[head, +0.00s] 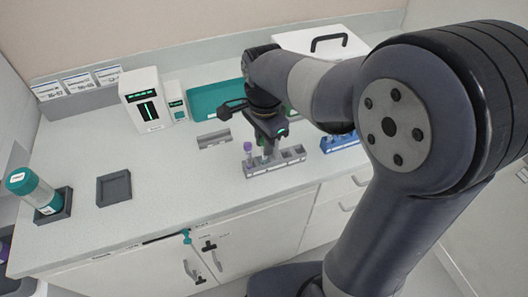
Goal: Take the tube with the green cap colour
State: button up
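My gripper (268,146) points down over the grey tube rack (262,169) near the front edge of the bench. Its fingers are small and partly merge with the rack, so I cannot tell whether they are open or hold anything. A tube with a purple cap (248,147) stands upright in the rack, just left of my gripper. No green-capped tube is clearly visible; the middle of the rack is hidden by my gripper. A small green patch shows on or beside my gripper, too small to identify.
A large teal-capped tube (36,189) leans in a dark holder at left, beside an empty square tray (114,188). A blue rack (343,141) stands right of the grey rack. A white device (146,100) and teal tray (215,98) are behind.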

jog(key=c, duration=0.3)
jog(key=shift+r, duration=0.15)
notch_tip(320, 180, up, 18)
jog(key=shift+f+p, duration=0.1)
jog(key=shift+p, duration=0.35)
dwell(0.4)
